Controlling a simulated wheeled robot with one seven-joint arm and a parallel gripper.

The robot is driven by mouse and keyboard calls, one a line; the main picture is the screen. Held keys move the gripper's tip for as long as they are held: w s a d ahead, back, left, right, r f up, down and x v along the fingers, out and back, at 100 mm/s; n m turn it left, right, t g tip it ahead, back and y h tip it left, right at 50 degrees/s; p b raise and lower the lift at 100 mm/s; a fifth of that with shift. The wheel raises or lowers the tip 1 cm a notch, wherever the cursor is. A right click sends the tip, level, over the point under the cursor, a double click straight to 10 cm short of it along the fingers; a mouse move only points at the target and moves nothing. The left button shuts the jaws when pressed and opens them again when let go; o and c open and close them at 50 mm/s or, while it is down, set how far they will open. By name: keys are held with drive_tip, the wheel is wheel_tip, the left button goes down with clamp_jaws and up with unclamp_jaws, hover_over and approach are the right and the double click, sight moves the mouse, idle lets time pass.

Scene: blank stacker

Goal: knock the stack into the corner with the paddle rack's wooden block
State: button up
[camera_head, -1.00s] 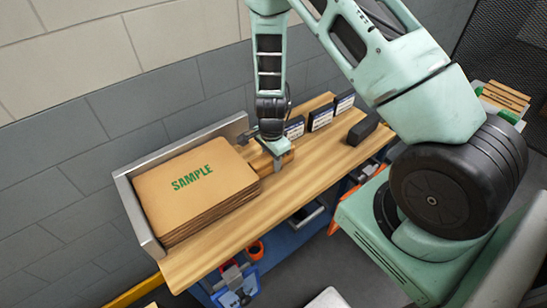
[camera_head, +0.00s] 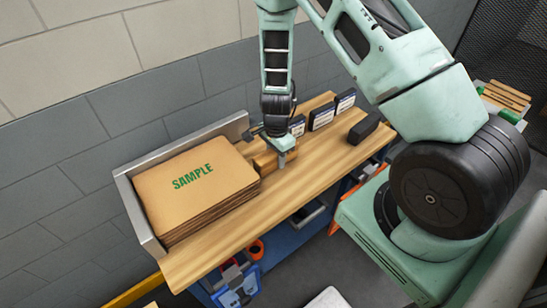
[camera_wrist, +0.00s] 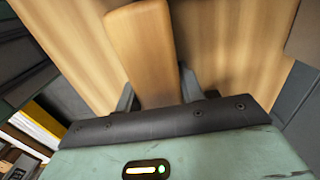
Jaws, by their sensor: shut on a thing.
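The stack of brown cardboard blanks (camera_head: 195,184), marked SAMPLE, lies flat in the corner of the grey metal fence (camera_head: 141,213) on the wooden bench. Its edges look nearly even. My gripper (camera_head: 284,160) is just right of the stack, low over the bench, and shut on the wooden block (camera_head: 265,163). In the wrist view the block (camera_wrist: 140,45) sits between the two fingers (camera_wrist: 155,90). In the head view the block lies close by the stack's right side; I cannot tell whether they touch.
Small dark boxes with white labels (camera_head: 321,117) stand along the back of the bench (camera_head: 228,225), right of my gripper. A black rounded object (camera_head: 364,128) lies near them. The bench front is clear. A rack with wooden pieces (camera_head: 504,98) is at far right.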

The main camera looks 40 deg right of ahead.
drive_tip(key=shift+d+r+p, duration=0.1)
drive_tip(key=shift+r+p, duration=3.55)
drive_tip(key=shift+r, duration=0.95)
drive_tip(key=shift+f, duration=0.1)
drive_tip(key=shift+s, duration=0.1)
